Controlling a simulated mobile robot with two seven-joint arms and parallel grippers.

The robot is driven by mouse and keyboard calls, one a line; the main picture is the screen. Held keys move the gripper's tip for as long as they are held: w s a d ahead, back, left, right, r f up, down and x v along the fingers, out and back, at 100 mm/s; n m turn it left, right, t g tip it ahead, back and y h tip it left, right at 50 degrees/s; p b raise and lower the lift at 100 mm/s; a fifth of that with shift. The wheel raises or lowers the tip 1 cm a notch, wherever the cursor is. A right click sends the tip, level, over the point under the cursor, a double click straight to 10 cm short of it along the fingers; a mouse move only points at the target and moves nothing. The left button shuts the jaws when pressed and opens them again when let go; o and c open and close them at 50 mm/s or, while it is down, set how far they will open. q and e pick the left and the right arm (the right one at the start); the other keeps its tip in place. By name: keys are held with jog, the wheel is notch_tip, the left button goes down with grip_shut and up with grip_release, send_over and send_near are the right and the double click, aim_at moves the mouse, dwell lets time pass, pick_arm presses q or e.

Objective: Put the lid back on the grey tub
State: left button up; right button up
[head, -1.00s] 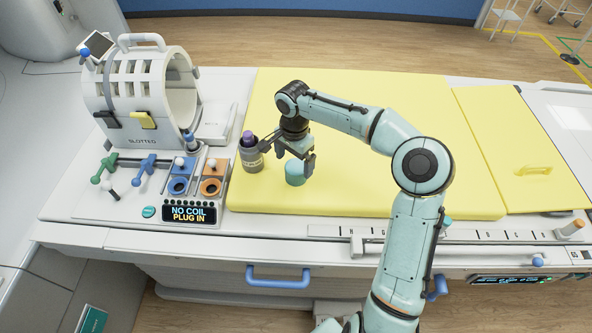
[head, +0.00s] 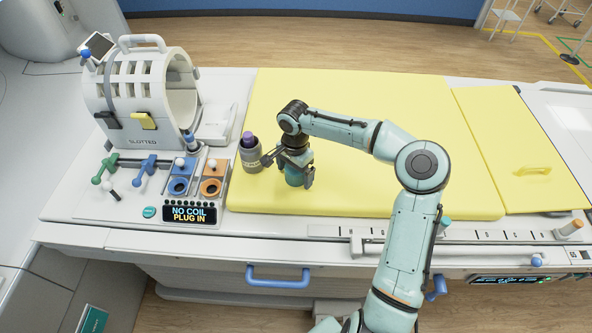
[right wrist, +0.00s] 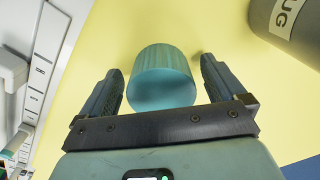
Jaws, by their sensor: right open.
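The teal lid (head: 295,180) sits on the yellow pad, to the right of the grey tub (head: 251,160). The tub stands upright with its top open and a purple object (head: 248,139) sticking out. My right gripper (head: 294,170) is open and points down over the lid, partly hiding it in the head view. In the right wrist view the lid (right wrist: 162,78) lies between the two fingers of the gripper (right wrist: 160,70), with a gap on each side. Part of the tub (right wrist: 288,30) shows at the upper right there. My left gripper is not in view.
The yellow pad (head: 365,100) is clear behind the lid. Left of the tub are blue and orange sockets (head: 211,187), a display (head: 188,214) reading "NO COIL PLUG IN", and a white slotted coil (head: 135,95). A yellow handle (head: 533,170) is at the right.

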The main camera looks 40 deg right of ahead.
jog(key=c, duration=1)
jog(key=shift+c, duration=0.2)
jog(key=shift+r, duration=0.55)
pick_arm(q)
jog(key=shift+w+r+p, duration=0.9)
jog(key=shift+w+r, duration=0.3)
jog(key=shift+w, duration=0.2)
pick_arm(e)
notch_tip(320, 180, up, 19)
